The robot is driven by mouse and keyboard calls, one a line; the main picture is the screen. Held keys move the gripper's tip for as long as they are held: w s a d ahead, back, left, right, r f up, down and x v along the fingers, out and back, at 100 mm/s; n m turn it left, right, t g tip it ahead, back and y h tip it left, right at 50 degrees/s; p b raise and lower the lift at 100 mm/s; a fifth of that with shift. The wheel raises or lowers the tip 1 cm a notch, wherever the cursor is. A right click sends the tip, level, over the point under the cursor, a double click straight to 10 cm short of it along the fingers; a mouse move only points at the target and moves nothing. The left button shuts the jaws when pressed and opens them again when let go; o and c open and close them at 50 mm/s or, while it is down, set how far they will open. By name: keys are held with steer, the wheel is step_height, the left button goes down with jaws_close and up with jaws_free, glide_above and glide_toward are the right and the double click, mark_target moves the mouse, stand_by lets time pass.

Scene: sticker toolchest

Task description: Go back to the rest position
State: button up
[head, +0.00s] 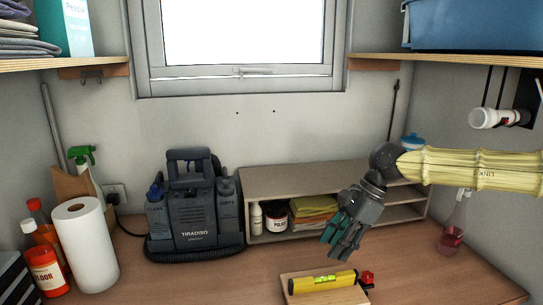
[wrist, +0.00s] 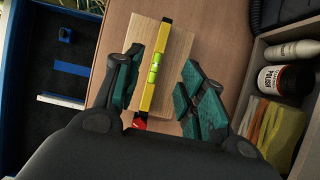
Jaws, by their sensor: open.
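My gripper (head: 341,237) is at the end of my arm, in the right half of the head view, above the wooden worktop (head: 230,279). Its fingers are apart and nothing is between them. In the wrist view my gripper (wrist: 157,98) has one teal-padded finger on each side of a yellow level (wrist: 154,75). The level lies on a light wooden block (wrist: 177,57), below the fingers. In the head view the level (head: 322,282) lies on the wooden block (head: 340,297) at the front, below my gripper and apart from it.
A wooden shelf unit (head: 328,180) with bottles and cloths stands behind my gripper. A grey cleaning machine (head: 191,215), a paper roll (head: 85,246) and a red bottle (head: 46,272) stand to the left. A flask (head: 452,237) is at the right. A blue-edged tray (wrist: 45,85) shows in the wrist view.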

mark_target(332, 276)
step_height(332, 276, down, 10)
steer(key=shift+s+f, duration=0.1)
step_height(332, 276, up, 7)
steer(key=shift+r+p, duration=0.1)
steer(key=shift+p, duration=0.3)
steer(key=shift+r, duration=0.4)
steer(key=shift+f+b, duration=0.2)
steer(key=shift+b, duration=0.2)
steer(key=shift+r, duration=0.1)
